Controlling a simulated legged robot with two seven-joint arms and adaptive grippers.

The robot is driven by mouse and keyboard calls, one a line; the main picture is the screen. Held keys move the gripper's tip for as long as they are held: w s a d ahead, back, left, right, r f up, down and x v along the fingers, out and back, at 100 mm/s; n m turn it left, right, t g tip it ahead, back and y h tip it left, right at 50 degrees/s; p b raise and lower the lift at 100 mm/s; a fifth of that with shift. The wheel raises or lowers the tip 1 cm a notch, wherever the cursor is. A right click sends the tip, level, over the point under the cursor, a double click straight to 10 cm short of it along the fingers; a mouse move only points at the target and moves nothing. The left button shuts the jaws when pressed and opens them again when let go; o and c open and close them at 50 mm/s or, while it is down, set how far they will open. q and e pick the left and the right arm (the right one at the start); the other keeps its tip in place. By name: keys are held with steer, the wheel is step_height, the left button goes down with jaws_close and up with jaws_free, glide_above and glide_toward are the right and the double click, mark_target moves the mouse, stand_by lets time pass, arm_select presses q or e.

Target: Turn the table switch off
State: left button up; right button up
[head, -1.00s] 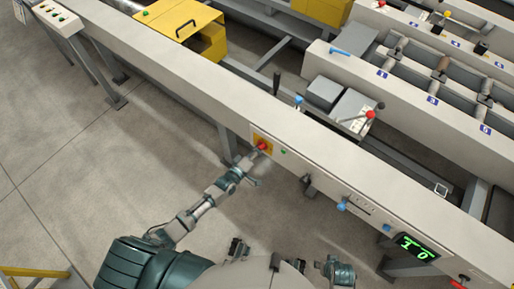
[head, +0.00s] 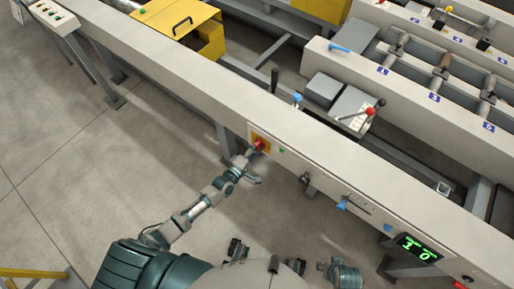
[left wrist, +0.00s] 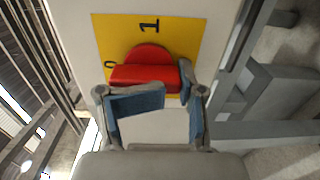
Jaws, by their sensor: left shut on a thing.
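The table switch is a red rotary knob (head: 259,144) on a yellow plate (head: 251,133), set in the front face of the long beige table beam. In the left wrist view the red knob (left wrist: 145,75) has a raised bar lying nearly level across the picture. Its yellow plate (left wrist: 188,33) shows a 1 above the knob and a 0 to its upper left. My left gripper (head: 253,157) is at the switch, and its blue-padded fingers (left wrist: 168,103) are shut on the knob. The fingers hide part of the bar's lower edge.
The beige beam (head: 190,85) runs diagonally across the view. Right of the switch are a small green button (head: 281,150), blue knobs (head: 342,203) and a green-lit display (head: 417,247). A yellow cover (head: 186,27) stands behind the beam.

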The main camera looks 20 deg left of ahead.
arm_select(q)
steer(key=shift+w+a+r+t, duration=0.1)
steer(key=shift+w+r+t, duration=0.1)
steer(key=shift+r, duration=0.3)
steer(key=shift+w+a+r+t, duration=0.1)
steer(key=shift+w+r, duration=0.1)
steer(key=shift+r, duration=0.3)
arm_select(e)
steer(key=shift+r, duration=0.15)
arm_select(q)
steer(key=o, duration=1.7)
steer(key=shift+s, duration=0.15)
steer(key=shift+s+f, duration=0.15)
arm_select(e)
steer(key=shift+s, duration=0.25)
arm_select(q)
steer(key=shift+f, duration=0.1)
arm_select(e)
steer(key=shift+s+a, duration=0.1)
arm_select(q)
steer(key=shift+s+a+f, duration=0.2)
steer(key=shift+s, duration=0.3)
steer(key=v, duration=1.1)
steer(key=shift+r, duration=0.3)
steer(key=shift+a, duration=0.1)
